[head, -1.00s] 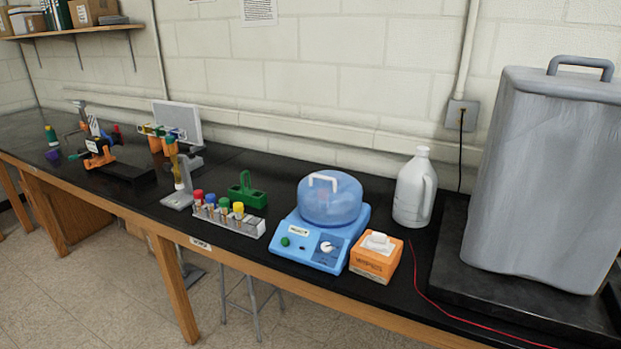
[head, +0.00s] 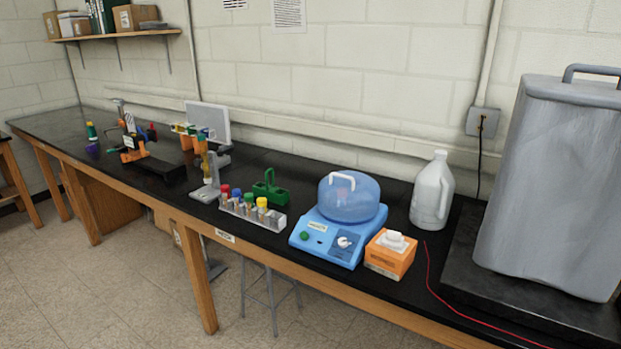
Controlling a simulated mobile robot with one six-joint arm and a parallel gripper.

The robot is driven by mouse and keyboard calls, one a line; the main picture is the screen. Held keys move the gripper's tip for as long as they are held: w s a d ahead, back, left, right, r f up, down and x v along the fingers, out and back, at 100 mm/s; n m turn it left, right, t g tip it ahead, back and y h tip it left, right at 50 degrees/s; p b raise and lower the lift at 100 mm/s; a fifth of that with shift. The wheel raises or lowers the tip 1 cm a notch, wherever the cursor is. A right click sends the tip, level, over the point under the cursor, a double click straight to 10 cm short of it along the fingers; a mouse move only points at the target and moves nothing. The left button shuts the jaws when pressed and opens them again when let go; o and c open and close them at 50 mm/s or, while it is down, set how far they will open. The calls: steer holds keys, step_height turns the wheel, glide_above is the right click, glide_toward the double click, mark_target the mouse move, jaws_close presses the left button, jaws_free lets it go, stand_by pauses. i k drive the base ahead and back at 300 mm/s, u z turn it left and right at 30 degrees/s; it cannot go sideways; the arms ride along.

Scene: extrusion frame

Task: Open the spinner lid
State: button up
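The spinner (head: 325,235) is a light blue box on the black bench, with a green button and a white dial on its front. Its lid (head: 350,203) is a translucent blue dome with a white handle (head: 342,181) on top. The lid sits down on the spinner and looks closed. What is inside the dome cannot be made out. My gripper is not in view.
An orange tissue box (head: 390,256) stands close to the spinner's right. A white jug (head: 432,192) and a large grey container (head: 550,190) are farther right. A tube rack (head: 252,212) and green carrier (head: 269,188) stand left. A red wire (head: 428,275) crosses the bench.

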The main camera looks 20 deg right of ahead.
mark_target(339, 184)
steer(key=z, duration=0.2)
steer(key=k, duration=0.15)
steer(key=u, duration=1.75)
steer(key=k, duration=1.25)
steer(key=z, duration=0.55)
steer(key=i, duration=0.75)
steer(key=z, duration=0.35)
steer(key=i, duration=0.75)
